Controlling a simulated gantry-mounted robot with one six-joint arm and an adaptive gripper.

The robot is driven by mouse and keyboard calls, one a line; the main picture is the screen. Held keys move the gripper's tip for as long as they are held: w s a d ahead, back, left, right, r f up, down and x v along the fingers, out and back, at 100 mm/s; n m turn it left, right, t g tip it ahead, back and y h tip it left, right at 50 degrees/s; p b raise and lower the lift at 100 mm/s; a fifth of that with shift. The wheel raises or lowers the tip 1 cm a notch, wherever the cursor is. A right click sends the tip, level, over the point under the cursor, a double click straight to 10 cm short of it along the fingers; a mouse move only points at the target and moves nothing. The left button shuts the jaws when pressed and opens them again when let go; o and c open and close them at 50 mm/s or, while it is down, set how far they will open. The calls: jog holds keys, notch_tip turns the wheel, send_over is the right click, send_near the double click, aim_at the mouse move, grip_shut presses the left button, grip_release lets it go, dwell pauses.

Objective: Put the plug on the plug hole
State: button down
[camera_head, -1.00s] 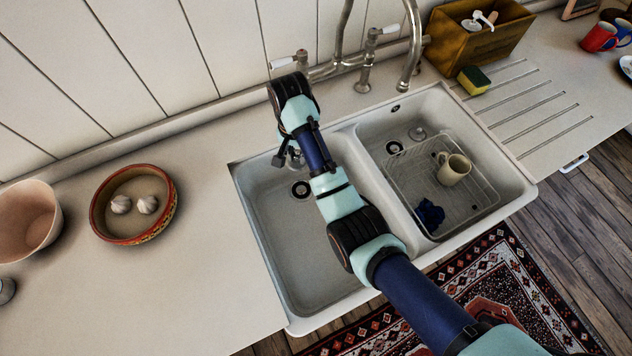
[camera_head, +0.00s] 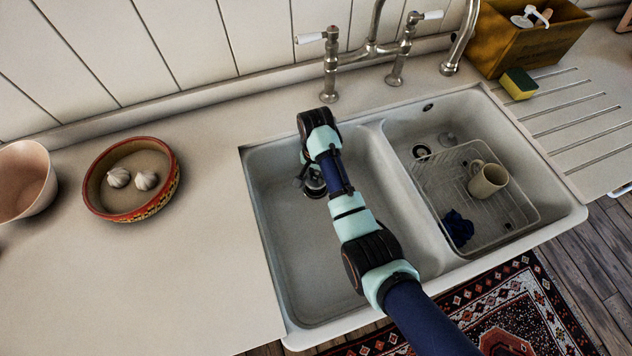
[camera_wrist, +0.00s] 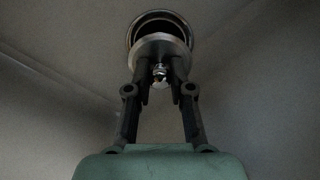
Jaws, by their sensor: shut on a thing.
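My gripper (camera_wrist: 160,82) is shut on the knob of a silver plug (camera_wrist: 153,48) in the wrist view. The plug's disc is just in front of the dark, metal-rimmed plug hole (camera_wrist: 161,17) and covers its lower part. The plug is slightly off to one side of the hole's centre; I cannot tell if it touches the rim. In the head view my gripper (camera_head: 311,180) is low in the left basin (camera_head: 310,265) at the plug hole, and my arm partly hides both plug and hole.
The right basin holds a wire rack (camera_head: 508,222) with a cream mug (camera_head: 488,180) and a blue cloth (camera_head: 458,228). A second plug hole (camera_head: 421,151) and a silver piece (camera_head: 447,139) are there. The divider (camera_head: 400,190) and taps (camera_head: 331,70) are close to my arm.

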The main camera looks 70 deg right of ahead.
aim_at(316, 181)
notch_tip(316, 181, down, 4)
jog(key=shift+f+b, duration=0.1)
jog(key=shift+b, duration=0.7)
jog(key=shift+f, duration=0.1)
jog(key=c, duration=1)
grip_release()
notch_tip(316, 181, up, 12)
jog(key=p, duration=0.5)
